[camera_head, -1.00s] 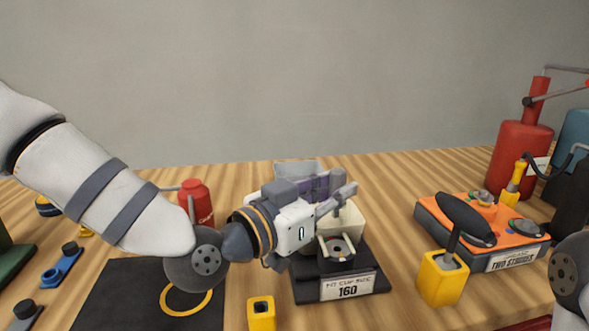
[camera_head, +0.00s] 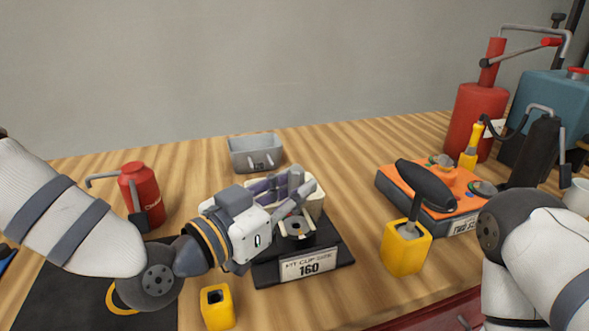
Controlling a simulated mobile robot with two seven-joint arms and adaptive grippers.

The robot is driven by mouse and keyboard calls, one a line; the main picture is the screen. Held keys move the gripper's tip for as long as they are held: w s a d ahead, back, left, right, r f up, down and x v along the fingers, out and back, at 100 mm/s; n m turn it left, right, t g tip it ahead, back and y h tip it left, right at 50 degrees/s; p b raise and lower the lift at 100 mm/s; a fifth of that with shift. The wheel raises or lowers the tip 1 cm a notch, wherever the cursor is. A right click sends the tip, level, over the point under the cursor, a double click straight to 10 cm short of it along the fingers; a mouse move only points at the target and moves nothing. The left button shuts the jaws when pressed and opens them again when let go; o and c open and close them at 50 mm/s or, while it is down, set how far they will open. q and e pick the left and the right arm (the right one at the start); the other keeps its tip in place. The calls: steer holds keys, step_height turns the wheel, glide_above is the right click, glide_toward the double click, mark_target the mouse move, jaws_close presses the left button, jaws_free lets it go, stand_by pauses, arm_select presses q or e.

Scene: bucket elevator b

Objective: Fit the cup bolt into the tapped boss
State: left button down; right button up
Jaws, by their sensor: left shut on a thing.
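My left gripper (camera_head: 300,191) reaches in from the left over the stand (camera_head: 265,275) labelled "PIT CUP SIZE 160". Its grey fingers are shut; what they hold is mostly hidden, and I take it for the cup bolt. A round dark boss (camera_head: 297,241) with a pale U-shaped piece around its top stands on the stand, just below and in front of the fingers. I cannot tell whether the held thing touches it. A cream block with a purple part (camera_head: 258,188) stands behind the fingers. My right arm shows at the right edge; its gripper is out of view.
A yellow block with a black-handled tool (camera_head: 407,249) and an orange-topped box (camera_head: 398,184) stand to the right. A small yellow socket block (camera_head: 217,308) is at the front. A grey tray (camera_head: 256,152) and red can (camera_head: 141,195) stand behind. A red cylinder (camera_head: 475,115) is far right.

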arm_select(q)
steer(key=shift+f, duration=0.55)
steer(key=shift+r, duration=0.1)
stand_by(0.4)
stand_by(0.4)
steer(key=shift+p, duration=0.3)
stand_by(0.4)
steer(key=shift+f+b, duration=0.4)
steer(key=shift+f, duration=1.6)
